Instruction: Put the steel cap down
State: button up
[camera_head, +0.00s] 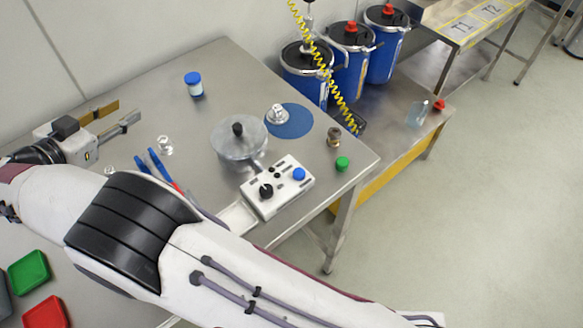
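A small silvery piece that looks like the steel cap (277,114) rests on the round blue mat (297,124) on the steel table. My gripper (128,111) is at the left side of the table, with its fingers pointing right. The two fingers are apart and I see nothing between them. The gripper is well left of the silvery piece and not touching it.
A round glass-like lid with a black knob (238,150) and a control box (278,188) stand near the mat. A blue-lidded jar (194,84), a clear small piece (165,146), blue-handled pliers (152,163) and a brownish fitting (334,137) are around. Blue drums (349,62) stand behind.

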jog(key=w+d+r+n+t+y, duration=0.1)
jog(key=w+d+r+y, duration=0.25)
jog(key=w+r, duration=0.55)
jog(key=w+d+r+t+y, duration=0.2)
jog(key=w+d+r, duration=0.3)
jog(key=r, duration=0.6)
jog(key=d+r+n+g+y, duration=0.2)
jog(key=d+r+n+y, duration=0.25)
jog(key=d+r, duration=0.65)
jog(key=s+d+f+g+h, duration=0.2)
jog(key=s+d+f+g, duration=0.1)
jog(key=s+d+f, duration=0.5)
jog(key=s+d+f+g+h, duration=0.2)
jog(key=s+d+f, duration=0.7)
jog(key=s+d, duration=0.5)
jog(key=s+d+f+g+h, duration=0.2)
jog(key=s+d+f+g, duration=0.2)
jog(key=s+d+f, duration=0.4)
jog(key=s+d, duration=0.4)
jog(key=d, duration=0.4)
jog(key=shift+d+f+m+h, duration=0.15)
jog(key=shift+d+m+h, duration=0.15)
jog(key=shift+d+m, duration=0.1)
jog(key=shift+o, duration=0.6)
